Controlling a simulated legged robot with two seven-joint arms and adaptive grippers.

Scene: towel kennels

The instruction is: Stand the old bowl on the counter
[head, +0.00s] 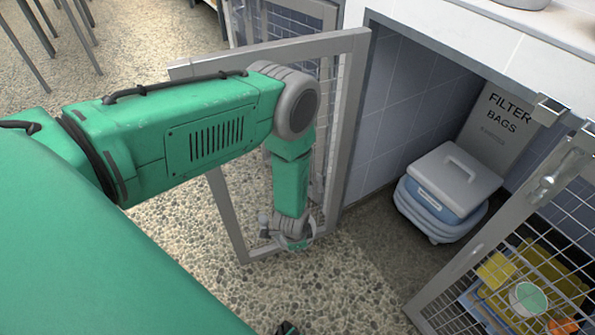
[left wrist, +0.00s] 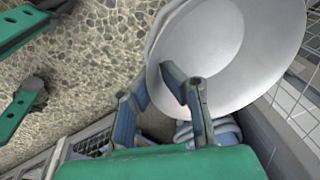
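The bowl (left wrist: 205,50), pale grey and shallow, fills the upper middle of the left wrist view, cut by the top edge. My left gripper (left wrist: 155,85) has one finger on each side of the bowl's left rim, shut on it. In the head view my left arm reaches down beside the open kennel door, with the left gripper end low and mostly hidden behind my wrist; I cannot make out the held bowl there. The white counter (head: 450,28) runs along the upper right of the head view. My right gripper cannot be made out.
A grey-framed door (head: 352,120) stands open near my arm. The kennel holds a lidded blue-and-grey tub (head: 452,180) and a "FILTER BAGS" box (head: 497,122). A mesh door (head: 470,262) at right covers yellow and blue items. A metal vessel sits at the counter's top edge (head: 517,3).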

